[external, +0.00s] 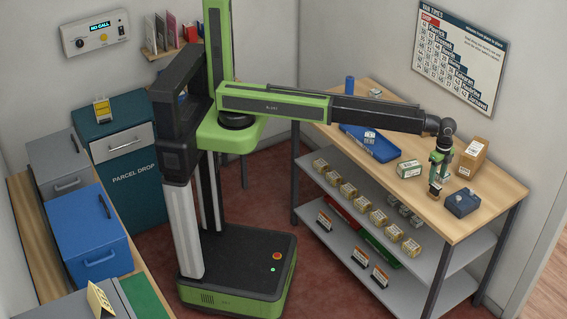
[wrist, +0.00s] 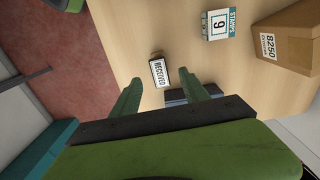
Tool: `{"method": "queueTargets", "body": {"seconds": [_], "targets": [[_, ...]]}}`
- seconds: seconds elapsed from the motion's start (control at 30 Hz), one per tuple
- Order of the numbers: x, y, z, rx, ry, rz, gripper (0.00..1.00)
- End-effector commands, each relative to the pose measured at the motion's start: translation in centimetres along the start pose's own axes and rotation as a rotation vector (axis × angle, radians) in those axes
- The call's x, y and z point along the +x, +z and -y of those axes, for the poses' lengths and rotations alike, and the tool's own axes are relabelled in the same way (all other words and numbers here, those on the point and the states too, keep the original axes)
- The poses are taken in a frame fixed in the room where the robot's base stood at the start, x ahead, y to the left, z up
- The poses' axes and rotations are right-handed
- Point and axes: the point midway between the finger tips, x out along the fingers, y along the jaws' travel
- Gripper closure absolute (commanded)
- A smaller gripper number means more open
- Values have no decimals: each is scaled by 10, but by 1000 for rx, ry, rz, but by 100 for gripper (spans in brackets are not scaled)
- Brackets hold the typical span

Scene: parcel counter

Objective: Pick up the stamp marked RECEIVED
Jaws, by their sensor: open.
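The stamp marked RECEIVED (wrist: 159,72) shows in the wrist view as a small dark-edged block with a white label, on the wooden counter. My gripper (wrist: 159,79) is open, its two green fingers apart, with the stamp between and just beyond the fingertips in that view. I cannot tell the height between them. In the external view my gripper (external: 436,189) points down over the counter near its front edge. There the stamp cannot be told apart from the fingers.
A dark blue box (external: 463,203) stands close right of my gripper. A brown carton (external: 472,158) and a small STAMPS box (wrist: 221,26) are near. A green-and-white box (external: 409,168) and a blue tray (external: 382,149) lie left on the counter (external: 488,221).

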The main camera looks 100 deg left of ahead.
Motion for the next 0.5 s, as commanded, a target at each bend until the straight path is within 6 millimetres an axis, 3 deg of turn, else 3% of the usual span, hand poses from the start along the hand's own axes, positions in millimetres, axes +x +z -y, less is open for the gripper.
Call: {"method": "queueTargets", "body": {"seconds": [0.03, 0.1, 0.37, 0.5], "targets": [[22, 0, 0, 0, 0, 0, 47], [34, 0, 0, 0, 0, 0, 47], [39, 0, 0, 0, 0, 0, 47], [56, -2, 0, 0, 0, 0, 47]]}}
